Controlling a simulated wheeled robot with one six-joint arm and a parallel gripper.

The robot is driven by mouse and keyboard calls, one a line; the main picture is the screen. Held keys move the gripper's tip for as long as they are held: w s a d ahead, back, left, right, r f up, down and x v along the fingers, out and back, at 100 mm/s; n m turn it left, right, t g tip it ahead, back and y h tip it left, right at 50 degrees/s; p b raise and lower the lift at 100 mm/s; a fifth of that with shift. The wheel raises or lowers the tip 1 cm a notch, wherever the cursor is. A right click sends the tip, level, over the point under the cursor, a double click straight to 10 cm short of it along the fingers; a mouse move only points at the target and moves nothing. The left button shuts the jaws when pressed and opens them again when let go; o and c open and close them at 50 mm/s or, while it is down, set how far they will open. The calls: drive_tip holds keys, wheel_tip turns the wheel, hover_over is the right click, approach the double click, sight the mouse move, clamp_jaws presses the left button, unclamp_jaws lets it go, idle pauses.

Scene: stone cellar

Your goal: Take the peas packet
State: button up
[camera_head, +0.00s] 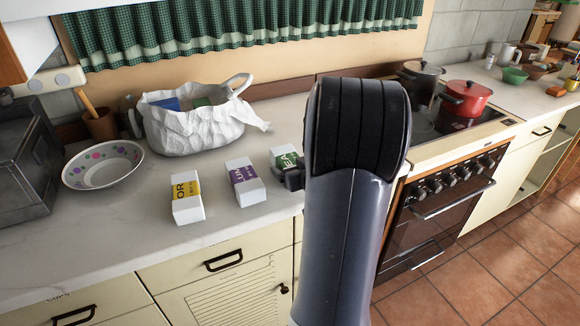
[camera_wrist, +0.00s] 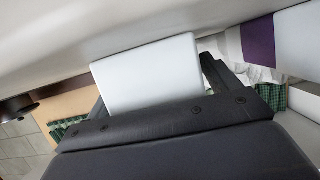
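The peas packet (camera_head: 284,158) is a white box with a green label on the counter, partly hidden behind my arm. Only the letters "EA" show. My gripper (camera_head: 291,178) is at its near end, mostly hidden by my arm. In the wrist view, a plain white box face, which fits the peas packet (camera_wrist: 150,75), lies between the two fingers of my gripper (camera_wrist: 155,85). The fingers stand wide apart, and a narrow gap shows at the right finger. Contact on the left side is unclear.
A white packet with a purple label (camera_head: 244,180) stands just left, and one with a yellow label (camera_head: 187,197) farther left. Behind are a crumpled white bag (camera_head: 195,125) and a dotted bowl (camera_head: 103,166). A red pot (camera_head: 466,98) stands on the stove at right.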

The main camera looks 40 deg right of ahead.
drive_tip(key=c, duration=1.2)
drive_tip(key=shift+r, duration=0.1)
